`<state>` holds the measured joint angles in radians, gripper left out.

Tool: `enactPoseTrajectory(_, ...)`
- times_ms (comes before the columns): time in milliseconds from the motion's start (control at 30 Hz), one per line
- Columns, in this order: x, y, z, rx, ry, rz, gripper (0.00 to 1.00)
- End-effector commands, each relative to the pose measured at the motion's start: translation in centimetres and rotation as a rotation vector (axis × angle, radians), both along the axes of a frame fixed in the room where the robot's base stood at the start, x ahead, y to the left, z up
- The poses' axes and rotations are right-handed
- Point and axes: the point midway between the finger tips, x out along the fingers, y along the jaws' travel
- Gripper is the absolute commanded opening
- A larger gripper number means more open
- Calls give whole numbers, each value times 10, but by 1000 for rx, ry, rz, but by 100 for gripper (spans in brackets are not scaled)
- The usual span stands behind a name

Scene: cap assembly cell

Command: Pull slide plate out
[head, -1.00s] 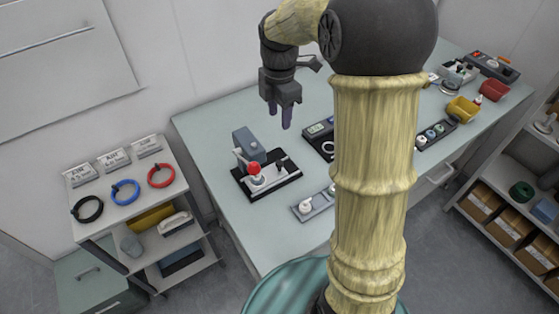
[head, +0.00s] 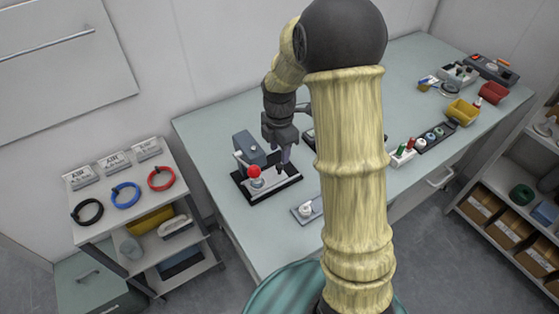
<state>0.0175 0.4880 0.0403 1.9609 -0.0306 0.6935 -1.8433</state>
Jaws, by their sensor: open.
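A small press with a grey-blue body (head: 248,148) and a red knob (head: 254,171) stands on a black base (head: 262,194) on the left part of the bench. A light grey slide plate (head: 268,178) lies on that base, to the right of the red knob. My gripper (head: 284,165) points down over the right side of the press base, close to a small dark upright part on the plate. Its jaws are open. Whether a finger touches that part or the plate cannot be told at this size.
A grey tray with a white cap (head: 306,209) lies in front of the press. My arm hides the bench middle. A yellow bin (head: 462,111) and a red bin (head: 494,93) stand at the right. A shelf cart with coloured rings (head: 125,194) stands left of the bench.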

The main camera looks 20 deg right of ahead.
Motion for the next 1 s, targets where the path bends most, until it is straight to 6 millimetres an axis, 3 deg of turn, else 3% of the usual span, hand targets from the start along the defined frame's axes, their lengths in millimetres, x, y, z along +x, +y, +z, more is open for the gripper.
enactPoseTrajectory(300,0,0,-49,0,2,1,43)
enactPoseTrajectory(667,0,0,-56,0,0,0,43)
enactPoseTrajectory(900,0,0,-56,0,0,0,0)
enactPoseTrajectory(1000,0,0,-56,0,0,0,0)
